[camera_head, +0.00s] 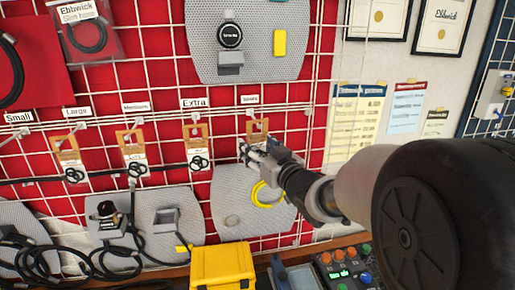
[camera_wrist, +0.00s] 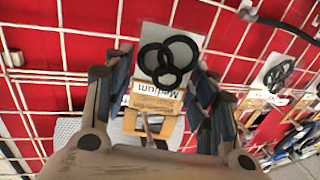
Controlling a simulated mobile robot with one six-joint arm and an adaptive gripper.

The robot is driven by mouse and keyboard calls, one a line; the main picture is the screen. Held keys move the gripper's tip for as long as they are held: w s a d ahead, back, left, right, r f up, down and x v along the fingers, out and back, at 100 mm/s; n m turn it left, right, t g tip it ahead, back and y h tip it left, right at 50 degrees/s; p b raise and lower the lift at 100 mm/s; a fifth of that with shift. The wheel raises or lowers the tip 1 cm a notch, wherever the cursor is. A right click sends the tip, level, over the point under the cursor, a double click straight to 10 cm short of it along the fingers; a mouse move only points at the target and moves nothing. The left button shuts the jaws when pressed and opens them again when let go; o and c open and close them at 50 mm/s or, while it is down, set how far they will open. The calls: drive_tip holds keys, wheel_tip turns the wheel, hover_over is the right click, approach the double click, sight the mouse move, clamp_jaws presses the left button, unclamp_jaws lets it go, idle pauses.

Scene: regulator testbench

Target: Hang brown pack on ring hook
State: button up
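Several brown packs with black rings hang in a row on a wire grid, among them the far left one (camera_head: 69,157), the second (camera_head: 133,152) and the third (camera_head: 197,147). My gripper (camera_head: 247,152) is at the rightmost brown pack (camera_head: 257,130), which hangs below a "Spares" label and is partly hidden by it. In the wrist view, my gripper (camera_wrist: 163,95) is open. Its fingers stand on either side of a brown pack (camera_wrist: 156,98) with black rings and upside-down "Medium" lettering. I cannot tell whether they touch it. I cannot tell which hook is the ring hook.
Labels read Small, Large, Medium, Extra and Spares above the row. Black cables lie at the lower left.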

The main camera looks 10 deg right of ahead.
drive_tip(key=o, duration=0.4)
drive_tip(key=v, duration=1.2)
drive_tip(key=s+d+f+m+g+h+b, duration=0.45)
drive_tip(key=s+f+g+h, duration=0.2)
drive_tip(key=s+f, duration=0.45)
drive_tip(key=s+a+f+g+b, duration=0.1)
drive_tip(key=s+a+f+g, duration=0.1)
drive_tip(key=s, duration=0.3)
drive_tip(key=s+a+f+n+g+y+b, duration=0.1)
drive_tip(key=s+a+f+g, duration=0.1)
drive_tip(key=s, duration=0.4)
drive_tip(key=s+a+f+g+y+b, duration=0.1)
drive_tip(key=s+a+f+g, duration=0.1)
drive_tip(key=s+f, duration=0.3)
drive_tip(key=shift+s+a+f+n, duration=0.15)
drive_tip(key=shift+a+f+n, duration=0.2)
drive_tip(key=shift+a, duration=0.45)
